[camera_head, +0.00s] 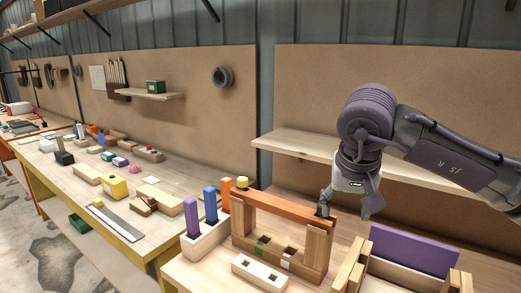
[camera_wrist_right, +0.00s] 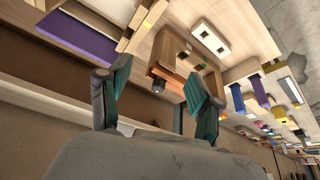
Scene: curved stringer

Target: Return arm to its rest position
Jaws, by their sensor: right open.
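My right gripper (camera_head: 347,207) is open and hangs over the bench at the right of the head view, pointing down. Its two fingers also show spread apart in the right wrist view (camera_wrist_right: 160,85), with nothing between them. An orange bar (camera_head: 275,204) lies across the top of a wooden frame with upright posts (camera_head: 317,248). One fingertip appears close to the bar's right end; I cannot tell whether it touches. A small dark piece sits at that end. My left gripper is in neither view.
A wooden shelf (camera_head: 300,145) runs along the wall behind my right arm. A purple panel (camera_head: 412,250) stands in a wooden holder at the right. Purple, blue and orange blocks stand in a holder (camera_head: 207,240) left of the frame. A white two-hole block (camera_head: 260,272) lies in front.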

